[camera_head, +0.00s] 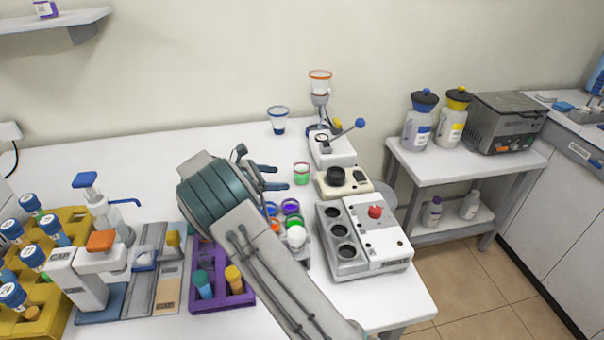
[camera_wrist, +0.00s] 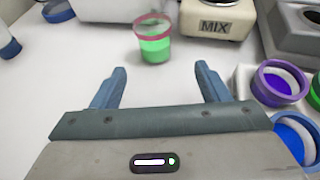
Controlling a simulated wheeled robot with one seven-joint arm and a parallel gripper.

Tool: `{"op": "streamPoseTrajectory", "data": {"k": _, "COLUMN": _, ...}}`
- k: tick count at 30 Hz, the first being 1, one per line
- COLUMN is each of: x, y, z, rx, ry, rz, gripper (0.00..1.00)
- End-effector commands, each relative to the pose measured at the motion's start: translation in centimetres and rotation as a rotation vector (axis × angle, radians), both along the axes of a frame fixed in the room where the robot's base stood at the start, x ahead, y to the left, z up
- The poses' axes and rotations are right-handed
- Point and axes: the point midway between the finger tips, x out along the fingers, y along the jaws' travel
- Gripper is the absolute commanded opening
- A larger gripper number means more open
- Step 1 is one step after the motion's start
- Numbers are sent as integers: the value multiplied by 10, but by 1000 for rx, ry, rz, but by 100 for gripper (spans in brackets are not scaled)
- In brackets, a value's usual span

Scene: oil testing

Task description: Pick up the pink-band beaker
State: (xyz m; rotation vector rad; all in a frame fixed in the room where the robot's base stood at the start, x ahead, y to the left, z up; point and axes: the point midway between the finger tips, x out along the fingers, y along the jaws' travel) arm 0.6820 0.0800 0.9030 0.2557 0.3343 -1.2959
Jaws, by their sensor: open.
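The pink-band beaker (camera_head: 301,174) stands upright on the white table, holding green liquid, with a pink-red band at its rim. In the wrist view the beaker (camera_wrist: 154,42) is ahead of my gripper, a little left of the middle between the fingers and beyond their tips. My gripper (camera_head: 281,178) reaches toward it from the left in the head view. In the wrist view my gripper (camera_wrist: 160,75) has its two blue fingers wide apart with nothing between them. The beaker is not touched by the fingers.
The mixer marked MIX (camera_wrist: 218,20) stands close behind the beaker. A rack with purple and blue-rimmed cups (camera_wrist: 244,85) is at the right of my gripper. A blue-banded funnel cup (camera_head: 278,119) stands farther back. A block with round wells (camera_head: 345,235) is at the right.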

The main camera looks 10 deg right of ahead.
Motion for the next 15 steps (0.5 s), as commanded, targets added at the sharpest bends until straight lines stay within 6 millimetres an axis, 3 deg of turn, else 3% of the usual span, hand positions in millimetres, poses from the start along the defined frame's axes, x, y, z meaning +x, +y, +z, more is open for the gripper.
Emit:
{"op": "streamPoseTrajectory", "data": {"k": 3, "x": 4, "y": -16, "z": -6, "rx": 0, "ry": 0, "rz": 0, "gripper": 69}}
{"op": "streamPoseTrajectory", "data": {"k": 11, "x": 9, "y": -30, "z": -10, "rx": 0, "ry": 0, "rz": 1, "gripper": 69}}
{"op": "streamPoseTrajectory", "data": {"k": 15, "x": 17, "y": -47, "z": -10, "rx": 0, "ry": -1, "rz": -2, "gripper": 69}}
